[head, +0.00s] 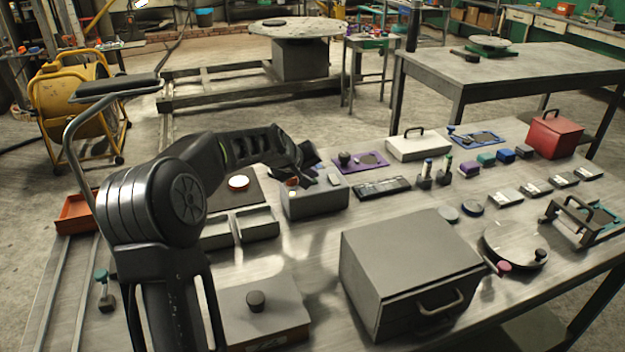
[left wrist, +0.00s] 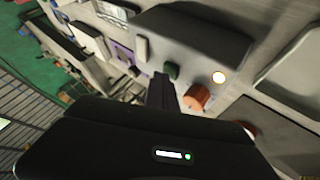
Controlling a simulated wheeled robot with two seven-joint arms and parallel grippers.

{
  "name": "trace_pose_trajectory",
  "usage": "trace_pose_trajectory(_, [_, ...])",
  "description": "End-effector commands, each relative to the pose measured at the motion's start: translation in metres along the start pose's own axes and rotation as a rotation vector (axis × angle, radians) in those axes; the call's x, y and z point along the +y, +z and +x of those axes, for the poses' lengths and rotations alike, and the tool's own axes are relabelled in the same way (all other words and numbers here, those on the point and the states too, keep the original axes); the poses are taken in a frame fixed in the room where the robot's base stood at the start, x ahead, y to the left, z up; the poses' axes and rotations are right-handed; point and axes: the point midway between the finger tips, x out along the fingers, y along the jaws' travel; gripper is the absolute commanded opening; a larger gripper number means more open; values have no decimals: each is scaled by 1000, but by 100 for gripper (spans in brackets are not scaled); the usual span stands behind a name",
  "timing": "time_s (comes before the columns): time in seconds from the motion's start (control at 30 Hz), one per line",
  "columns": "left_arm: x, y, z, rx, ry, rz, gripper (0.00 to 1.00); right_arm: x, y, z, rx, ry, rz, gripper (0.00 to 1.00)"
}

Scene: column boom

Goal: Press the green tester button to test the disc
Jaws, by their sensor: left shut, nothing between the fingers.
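The grey tester box (head: 318,202) stands on the bench in the middle of the head view. In the left wrist view its green button (left wrist: 172,70) shows just beyond the dark fingertips of my left gripper (left wrist: 162,80). I cannot tell whether they touch. In the head view my left gripper (head: 306,168) is over the tester and hides the button. It is shut and empty. A copper-orange round piece (left wrist: 196,97) is at the tester beside the fingers; I cannot tell if it is the disc. A pale round light (left wrist: 219,77) glows on the box. My right gripper is not in view.
A white-topped round piece (head: 238,183) lies on a dark plate left of the tester. Grey trays (head: 257,224) stand in front of that plate. A large grey box with a handle (head: 410,265) stands front right. A purple board (head: 362,162) lies behind the tester.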

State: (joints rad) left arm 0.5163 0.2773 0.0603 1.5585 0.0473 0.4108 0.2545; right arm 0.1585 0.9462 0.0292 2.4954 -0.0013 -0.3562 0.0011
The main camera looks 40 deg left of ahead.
Motion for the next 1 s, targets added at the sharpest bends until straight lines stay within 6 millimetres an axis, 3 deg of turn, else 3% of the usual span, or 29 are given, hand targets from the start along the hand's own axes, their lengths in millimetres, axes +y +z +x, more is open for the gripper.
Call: trace_pose_trajectory(1.0, [8,-8,-12,-1,-1,0,0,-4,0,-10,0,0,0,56])
